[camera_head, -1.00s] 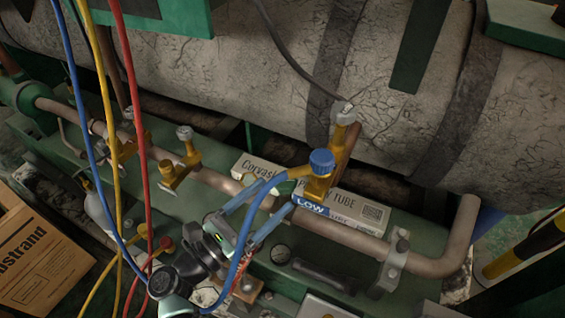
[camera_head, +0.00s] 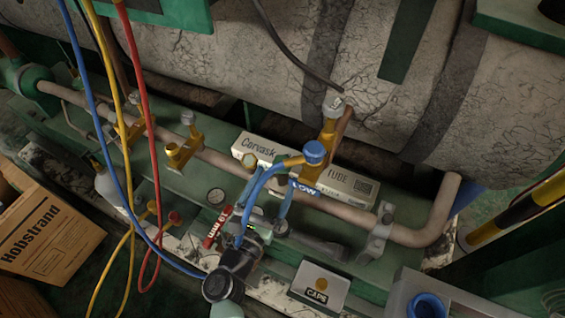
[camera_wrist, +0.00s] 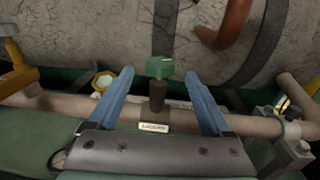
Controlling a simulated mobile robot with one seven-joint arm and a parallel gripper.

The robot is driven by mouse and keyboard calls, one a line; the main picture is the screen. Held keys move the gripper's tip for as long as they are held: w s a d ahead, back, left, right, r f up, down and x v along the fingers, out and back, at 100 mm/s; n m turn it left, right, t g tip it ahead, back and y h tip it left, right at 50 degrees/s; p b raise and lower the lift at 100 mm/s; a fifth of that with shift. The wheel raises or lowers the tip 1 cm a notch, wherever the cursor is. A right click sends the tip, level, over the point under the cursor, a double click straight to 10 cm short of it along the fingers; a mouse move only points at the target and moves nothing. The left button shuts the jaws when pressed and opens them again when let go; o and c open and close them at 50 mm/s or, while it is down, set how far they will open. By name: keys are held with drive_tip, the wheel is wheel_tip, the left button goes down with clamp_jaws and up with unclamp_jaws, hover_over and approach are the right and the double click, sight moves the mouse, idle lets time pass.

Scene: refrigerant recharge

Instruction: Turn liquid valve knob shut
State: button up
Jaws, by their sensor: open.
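The liquid valve knob is a green knob (camera_wrist: 160,67) on a dark stem in the wrist view, with a small label plate (camera_wrist: 154,127) below that seems to read "LIQUID". My gripper (camera_wrist: 158,75) is open, with one blue finger on each side of the knob and a gap on both sides. In the head view my gripper (camera_head: 270,182) reaches toward the pipe from the front. There, only a bit of green that seems to be the knob (camera_head: 280,159) shows, largely hidden behind the blue hose and its fitting.
A blue-capped brass fitting (camera_head: 314,152) with a "LOW" label stands close right of my fingers. A blue hose (camera_head: 262,184) crosses over them. A white "TUBE" box (camera_head: 345,186) lies behind. A "CAPS" box (camera_head: 320,287) and red 19 mm tool (camera_head: 217,227) lie nearby.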

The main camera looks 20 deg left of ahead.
sight(279, 172)
drive_tip(key=shift+w+a+b, duration=0.1)
drive_tip(key=shift+w+b, duration=0.25)
drive_tip(key=shift+w, duration=2.35)
clamp_jaws()
